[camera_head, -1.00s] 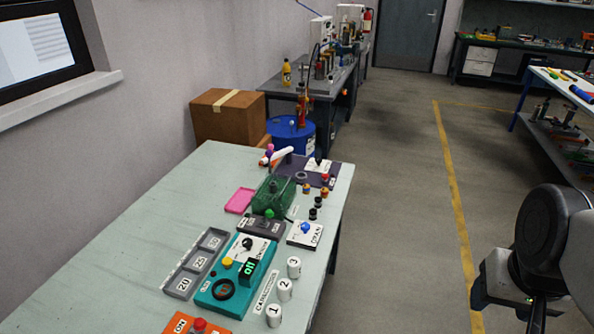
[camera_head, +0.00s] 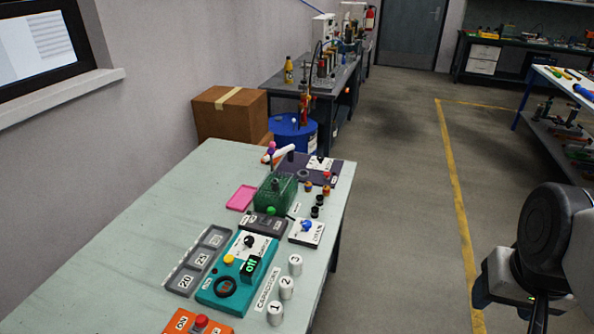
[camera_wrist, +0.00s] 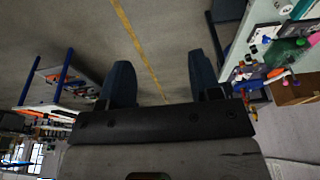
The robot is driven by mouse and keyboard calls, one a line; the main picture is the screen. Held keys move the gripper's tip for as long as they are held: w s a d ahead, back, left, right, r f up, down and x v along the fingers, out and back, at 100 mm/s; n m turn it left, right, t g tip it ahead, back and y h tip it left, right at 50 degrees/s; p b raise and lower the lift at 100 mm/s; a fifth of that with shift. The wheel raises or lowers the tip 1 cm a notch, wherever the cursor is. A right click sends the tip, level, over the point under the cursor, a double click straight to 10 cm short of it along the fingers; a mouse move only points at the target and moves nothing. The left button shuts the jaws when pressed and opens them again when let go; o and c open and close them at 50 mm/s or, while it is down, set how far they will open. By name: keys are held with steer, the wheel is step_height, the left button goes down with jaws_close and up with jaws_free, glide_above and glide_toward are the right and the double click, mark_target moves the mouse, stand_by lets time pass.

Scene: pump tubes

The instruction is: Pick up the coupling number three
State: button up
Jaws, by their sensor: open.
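Several small cylindrical pieces stand on the table beside the green box; a black one (camera_head: 315,212) is nearest, with another black one (camera_head: 320,199) behind it and yellow-and-red ones (camera_head: 326,190) farther back. No readable number shows on them, so I cannot tell which is coupling number three. My gripper (camera_wrist: 160,76) is open and empty in the wrist view, above the floor and away from the table.
The pale table (camera_head: 130,225) holds a teal device (camera_head: 213,292), a green box (camera_head: 275,190), a grey tray (camera_head: 200,258) and a pink tray (camera_head: 241,197). An orange box (camera_head: 185,322) with a red button is at the front. Open floor lies right of the table.

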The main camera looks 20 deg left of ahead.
stand_by(0.8)
steer(key=w+a+f+n+g+y, duration=0.15)
steer(key=w+a+n, duration=0.25)
steer(key=w+a, duration=0.45)
steer(key=w+a+n+g+y, duration=0.1)
steer(key=w+a+n+y, duration=0.3)
steer(key=w, duration=0.7)
steer(key=w+a+n+g+y, duration=0.1)
steer(key=w+a+n, duration=0.2)
steer(key=w+a, duration=0.55)
steer(key=w+a+f+n+g+y, duration=0.25)
steer(key=w+a+f+n, duration=0.35)
steer(key=w+a, duration=0.55)
steer(key=n+y, duration=0.4)
glide_toward(275, 185)
steer(key=shift+w+a+r, duration=0.15)
steer(key=shift+w+a, duration=0.4)
steer(key=shift+a, duration=0.1)
steer(key=shift+a, duration=0.1)
steer(key=shift+x, duration=1.25)
steer(key=shift+s, duration=0.1)
